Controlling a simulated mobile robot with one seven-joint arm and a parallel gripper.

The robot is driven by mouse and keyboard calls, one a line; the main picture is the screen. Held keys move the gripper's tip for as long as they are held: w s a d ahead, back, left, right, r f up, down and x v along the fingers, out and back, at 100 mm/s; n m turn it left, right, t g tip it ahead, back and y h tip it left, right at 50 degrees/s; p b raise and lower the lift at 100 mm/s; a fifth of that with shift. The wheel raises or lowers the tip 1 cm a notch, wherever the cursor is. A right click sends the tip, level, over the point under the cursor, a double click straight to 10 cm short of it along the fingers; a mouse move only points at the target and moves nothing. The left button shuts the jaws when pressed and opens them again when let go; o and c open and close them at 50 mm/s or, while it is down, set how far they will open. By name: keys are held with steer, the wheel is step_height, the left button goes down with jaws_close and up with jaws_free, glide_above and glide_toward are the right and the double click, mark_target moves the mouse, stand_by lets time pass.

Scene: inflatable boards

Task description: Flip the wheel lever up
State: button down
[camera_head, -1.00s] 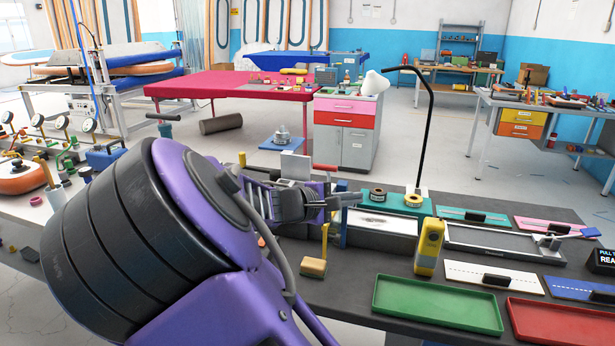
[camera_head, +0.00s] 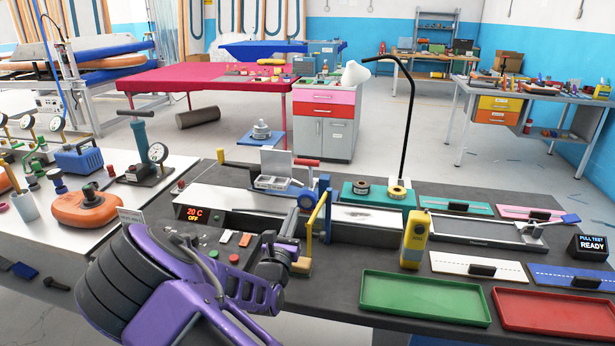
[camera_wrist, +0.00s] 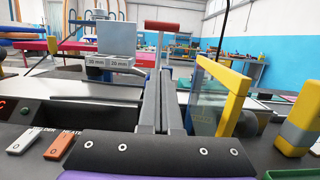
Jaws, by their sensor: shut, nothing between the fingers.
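A red-handled lever (camera_head: 307,162) stands on the grey bench machine by a blue wheel (camera_head: 325,190); I cannot tell for sure that it is the wheel lever. Its red grip (camera_wrist: 161,26) also shows in the wrist view, beyond the fingertips and level across a pale post. My gripper (camera_head: 293,214) is shut and empty, in front of the machine and below the lever. In the wrist view my gripper's fingers (camera_wrist: 160,85) point forward, side by side. They look apart from the lever. The lever's lower end is partly hidden by the fingers.
A yellow-framed clear guard (camera_wrist: 222,80) stands close right of the fingers. A yellow tool (camera_head: 415,238) stands farther right, behind a green tray (camera_head: 425,298). Switches (camera_head: 235,239) and a display (camera_head: 195,213) lie left. A black lamp arm (camera_head: 408,120) rises behind.

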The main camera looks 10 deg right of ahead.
steer(key=r+x, duration=0.3)
steer(key=x, duration=1)
steer(key=shift+s, duration=0.35)
steer(key=shift+a, duration=0.1)
